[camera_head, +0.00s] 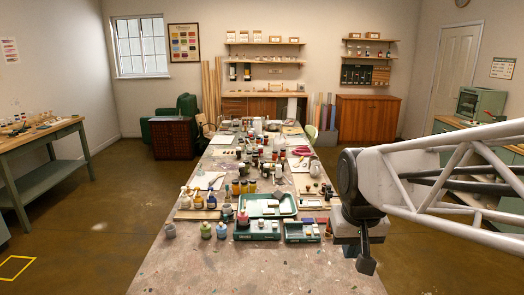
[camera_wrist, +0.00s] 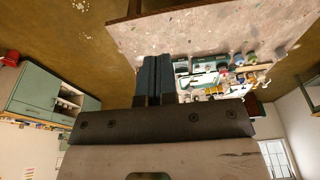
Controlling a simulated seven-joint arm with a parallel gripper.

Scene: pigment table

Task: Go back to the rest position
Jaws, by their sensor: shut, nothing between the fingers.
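My gripper (camera_head: 366,265) hangs at the right front side of the long pigment table (camera_head: 190,270), by its right edge, at the end of my white lattice arm. In the wrist view the two dark fingers of my gripper (camera_wrist: 154,62) lie side by side, closed together with nothing held between them. The wrist view is turned over, with the speckled tabletop (camera_wrist: 175,32) at the top. Whether the fingertips are over the tabletop or just beyond its edge is hard to tell.
Green trays (camera_head: 302,233) with small jars stand left of my gripper. The table's front part is bare. A green side cabinet (camera_head: 480,150) stands at the right wall.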

